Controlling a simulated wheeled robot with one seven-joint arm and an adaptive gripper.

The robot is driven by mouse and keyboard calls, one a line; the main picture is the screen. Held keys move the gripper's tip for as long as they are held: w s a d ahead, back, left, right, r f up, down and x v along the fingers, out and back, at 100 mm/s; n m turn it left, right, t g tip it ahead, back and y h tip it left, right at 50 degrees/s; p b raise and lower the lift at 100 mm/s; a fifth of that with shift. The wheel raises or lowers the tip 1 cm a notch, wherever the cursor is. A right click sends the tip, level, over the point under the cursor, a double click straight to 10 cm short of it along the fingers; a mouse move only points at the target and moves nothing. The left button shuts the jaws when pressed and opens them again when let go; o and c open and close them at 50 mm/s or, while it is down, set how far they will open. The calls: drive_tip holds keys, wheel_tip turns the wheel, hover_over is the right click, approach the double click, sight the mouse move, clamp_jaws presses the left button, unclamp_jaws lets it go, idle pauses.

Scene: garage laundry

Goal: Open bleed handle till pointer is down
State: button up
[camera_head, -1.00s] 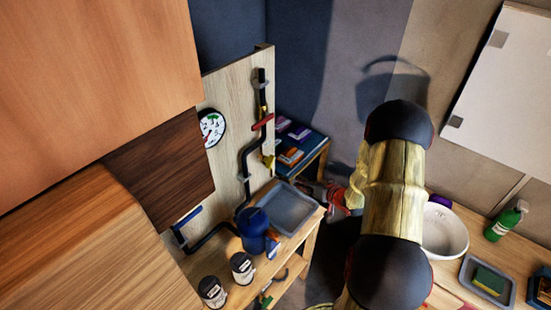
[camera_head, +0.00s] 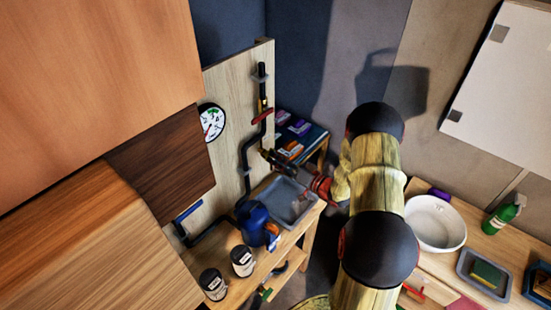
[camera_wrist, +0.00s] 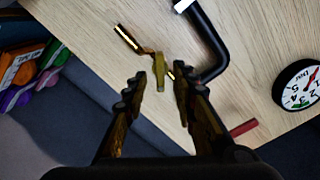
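The small yellow bleed handle (camera_wrist: 159,70) is on a brass fitting on the wooden panel (camera_wrist: 100,25). In the wrist view it stands between the fingertips of my gripper (camera_wrist: 161,84), with a gap visible on both sides. My gripper is open; whether it touches the handle is unclear. In the head view my gripper (camera_head: 265,156) is at the panel and hides the handle. The round gauge (camera_head: 211,123) has a white face, green marks and a red pointer; it also shows at the right of the wrist view (camera_wrist: 298,86). Its exact reading is hard to tell.
A black pipe (camera_head: 246,165) with a red lever (camera_head: 262,116) runs down the panel. A blue lever (camera_head: 187,211) is lower left. A grey tray (camera_head: 292,202), blue jug (camera_head: 253,221) and cans (camera_head: 243,261) stand on the bench below. A shelf with boxes (camera_head: 300,127) is behind.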

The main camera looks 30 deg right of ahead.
drive_tip(key=shift+w+a, duration=0.15)
drive_tip(key=shift+w, duration=0.4)
drive_tip(key=c, duration=0.4)
clamp_jaws()
